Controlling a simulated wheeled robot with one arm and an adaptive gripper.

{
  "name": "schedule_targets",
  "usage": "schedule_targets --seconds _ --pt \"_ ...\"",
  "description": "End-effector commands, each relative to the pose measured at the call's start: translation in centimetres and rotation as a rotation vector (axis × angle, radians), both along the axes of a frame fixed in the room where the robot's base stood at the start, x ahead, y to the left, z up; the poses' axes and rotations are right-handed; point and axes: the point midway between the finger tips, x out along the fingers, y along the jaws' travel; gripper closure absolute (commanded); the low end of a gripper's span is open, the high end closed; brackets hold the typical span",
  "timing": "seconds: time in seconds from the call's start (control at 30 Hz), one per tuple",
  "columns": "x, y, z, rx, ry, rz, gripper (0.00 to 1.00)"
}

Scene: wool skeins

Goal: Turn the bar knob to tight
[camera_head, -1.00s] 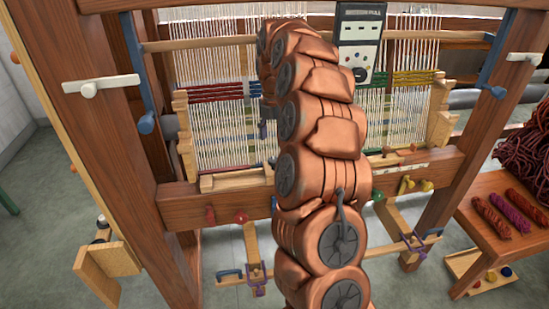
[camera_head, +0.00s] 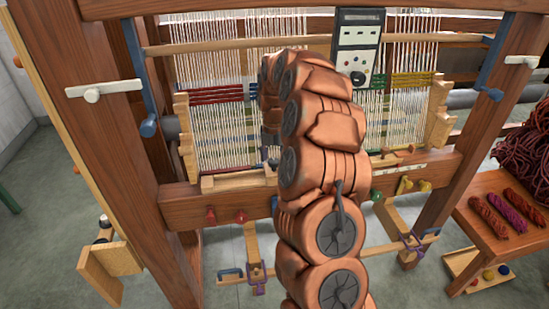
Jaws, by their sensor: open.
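A black and pale control box (camera_head: 358,42) hangs at the top of the loom, right of my arm. My copper arm rises through the middle and bends down in front of the loom's threads. My gripper (camera_head: 266,153) shows only as a small dark part left of the arm, low and left of the box; its fingers are mostly hidden. Nothing held is visible.
The wooden loom frame surrounds my arm. White handles (camera_head: 104,89) and blue levers (camera_head: 148,127) stick out from its posts. Red, green and yellow knobs line the front beam (camera_head: 330,190). A side table (camera_head: 482,214) with wool skeins stands at right.

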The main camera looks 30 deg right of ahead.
Motion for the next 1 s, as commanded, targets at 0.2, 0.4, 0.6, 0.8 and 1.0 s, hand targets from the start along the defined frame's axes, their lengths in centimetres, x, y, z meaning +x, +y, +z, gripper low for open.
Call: schedule_targets --seconds 0.2,0.4,0.6,0.8,1.0 --pt "0.01 0.02 0.03 0.000 0.000 0.000 0.47" --pt "0.01 0.00 0.04 0.000 0.000 0.000 0.68" --pt "-0.01 -0.01 0.05 0.000 0.000 0.000 0.89" --pt "-0.01 -0.03 0.02 0.000 0.000 -0.006 0.94" --pt "0.01 -0.07 -0.09 -0.001 -0.002 -0.055 0.94"
